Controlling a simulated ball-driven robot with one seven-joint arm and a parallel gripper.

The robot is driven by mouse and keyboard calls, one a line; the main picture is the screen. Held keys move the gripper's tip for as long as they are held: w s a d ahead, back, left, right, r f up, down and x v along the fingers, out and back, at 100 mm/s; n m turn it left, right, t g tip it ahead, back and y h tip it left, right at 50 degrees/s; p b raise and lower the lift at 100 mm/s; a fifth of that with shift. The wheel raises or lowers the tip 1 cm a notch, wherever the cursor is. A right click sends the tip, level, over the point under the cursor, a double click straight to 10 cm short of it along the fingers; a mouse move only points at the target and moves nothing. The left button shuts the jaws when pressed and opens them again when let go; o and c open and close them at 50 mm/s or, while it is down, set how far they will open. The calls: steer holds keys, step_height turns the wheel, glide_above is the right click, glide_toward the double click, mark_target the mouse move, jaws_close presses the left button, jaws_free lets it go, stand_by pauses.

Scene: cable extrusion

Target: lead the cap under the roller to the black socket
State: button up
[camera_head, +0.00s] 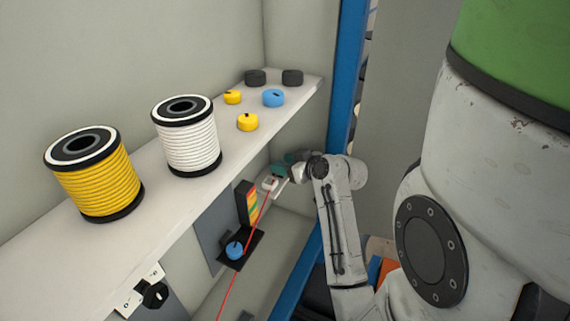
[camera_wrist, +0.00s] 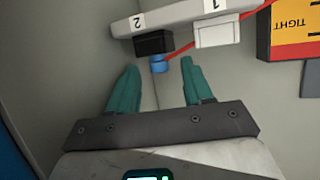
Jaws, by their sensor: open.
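A small blue cap (camera_wrist: 159,63) sits right at the lower face of the black socket (camera_wrist: 154,42), which is under the label 2 on a pale bracket (camera_wrist: 175,16). It looks touching, but I cannot tell whether it is seated. A red cable (camera_wrist: 180,51) runs from the cap behind the white socket to the upper right. My gripper (camera_wrist: 159,68) is open, its teal fingers apart on either side of the cap, not touching it. In the head view my gripper (camera_head: 290,166) is at the bracket, largely hidden. I cannot make out the roller for certain.
The white socket (camera_wrist: 217,31) is beside the black one, under the label 1. A shelf (camera_head: 205,190) above carries a yellow spool (camera_head: 95,178), a white spool (camera_head: 188,140) and several caps. A blue knob (camera_head: 234,250) is below.

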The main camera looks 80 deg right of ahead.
steer(key=b+v, duration=0.2)
steer(key=v, duration=0.8)
steer(key=shift+s+a+r, duration=0.15)
steer(key=shift+s+a, duration=0.05)
steer(key=shift+s, duration=0.1)
steer(key=o, duration=0.9)
steer(key=p+v, duration=0.2)
steer(key=v, duration=0.1)
steer(key=shift+s+a+r, duration=0.1)
steer(key=shift+s+r, duration=0.05)
steer(key=shift+r, duration=0.15)
stand_by(0.7)
